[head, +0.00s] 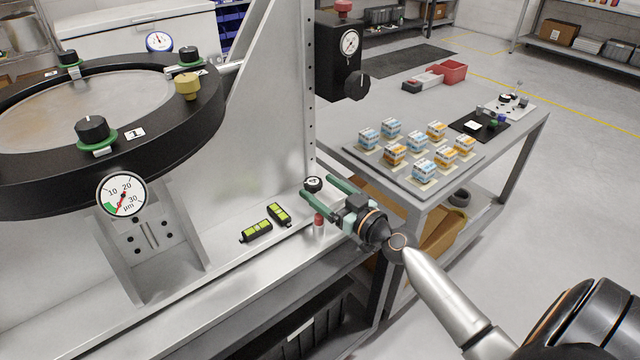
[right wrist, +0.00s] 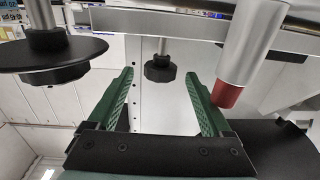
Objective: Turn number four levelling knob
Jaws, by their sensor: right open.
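A black knob (head: 313,184) with a white mark on top, which looks like a 4, sits at the right end of the grey fixture base. In the right wrist view a black lobed knob (right wrist: 160,69) on a metal shaft shows between the fingers. My right gripper (head: 317,188) has green fingers, open, with their tips at either side of the knob in the head view. In the right wrist view the fingertips (right wrist: 161,76) stand apart with a gap to the knob; I cannot tell the depth. My left gripper is not in view.
A red-tipped metal cylinder (right wrist: 227,92) is close beside one finger. Two green level vials (head: 256,231) lie on the base. A black mirror ring (head: 190,130) with knobs, a dial gauge (head: 122,194) and an upright plate (head: 270,120) stand left. A table (head: 390,110) with small boxes is behind.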

